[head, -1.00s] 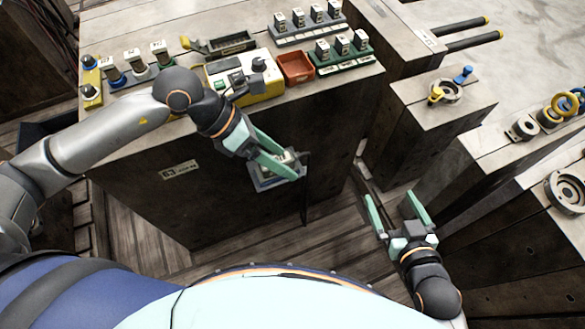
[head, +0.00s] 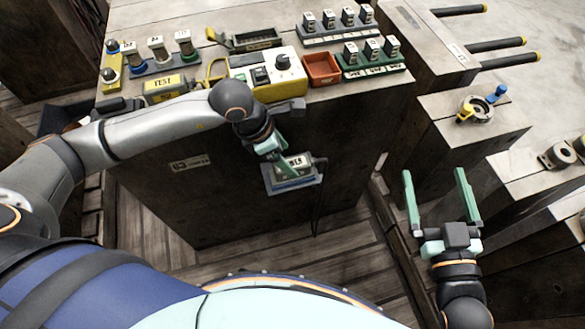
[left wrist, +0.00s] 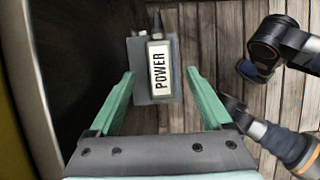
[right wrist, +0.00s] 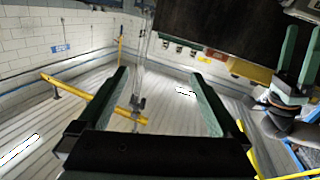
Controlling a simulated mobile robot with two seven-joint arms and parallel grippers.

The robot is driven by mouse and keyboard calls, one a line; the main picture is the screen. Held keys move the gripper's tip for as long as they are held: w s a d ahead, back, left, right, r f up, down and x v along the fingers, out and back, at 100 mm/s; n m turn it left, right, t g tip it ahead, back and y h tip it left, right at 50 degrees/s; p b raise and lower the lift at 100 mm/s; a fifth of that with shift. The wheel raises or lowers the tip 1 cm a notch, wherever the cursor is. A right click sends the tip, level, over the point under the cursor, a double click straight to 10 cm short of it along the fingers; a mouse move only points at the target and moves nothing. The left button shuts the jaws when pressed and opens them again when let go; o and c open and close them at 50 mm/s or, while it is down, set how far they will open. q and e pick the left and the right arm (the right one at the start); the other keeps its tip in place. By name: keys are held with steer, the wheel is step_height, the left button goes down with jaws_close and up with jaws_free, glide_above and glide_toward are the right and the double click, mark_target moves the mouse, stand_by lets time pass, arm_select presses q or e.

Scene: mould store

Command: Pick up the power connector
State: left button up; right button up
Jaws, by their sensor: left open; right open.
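The power connector (left wrist: 159,70) is a dark block with a white POWER label and a cable at its far end. It sits on a small grey-blue bracket (head: 294,186) on the front of the dark wooden block, and the connector also shows in the head view (head: 294,162). My left gripper (left wrist: 160,73) is open, pointing at the connector, with one finger to each side of it in the left wrist view. Whether the fingers reach around it I cannot tell. My right gripper (head: 434,174) is open and empty, to the right over the floor gap.
On the block top stand a yellow-white control box (head: 268,74), a red tray (head: 322,69), a green rack of labelled plugs (head: 372,62) and a TEST block (head: 164,89). A cable (head: 316,205) hangs beside the bracket. More blocks stand at the right.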

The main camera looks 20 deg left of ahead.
mark_target(293, 163)
arm_select(q)
steer(key=x, duration=0.4)
steer(key=shift+d+f+b, duration=0.1)
steer(key=shift+b, duration=0.3)
arm_select(e)
step_height(293, 163, up, 6)
steer(key=n+t+y, duration=0.1)
steer(key=t, duration=0.1)
steer(key=shift+s+a+y, duration=0.15)
steer(key=shift+a+y, duration=0.05)
steer(key=shift+y, duration=0.2)
arm_select(q)
steer(key=shift+c, duration=0.3)
jaws_close()
steer(key=shift+w, duration=0.1)
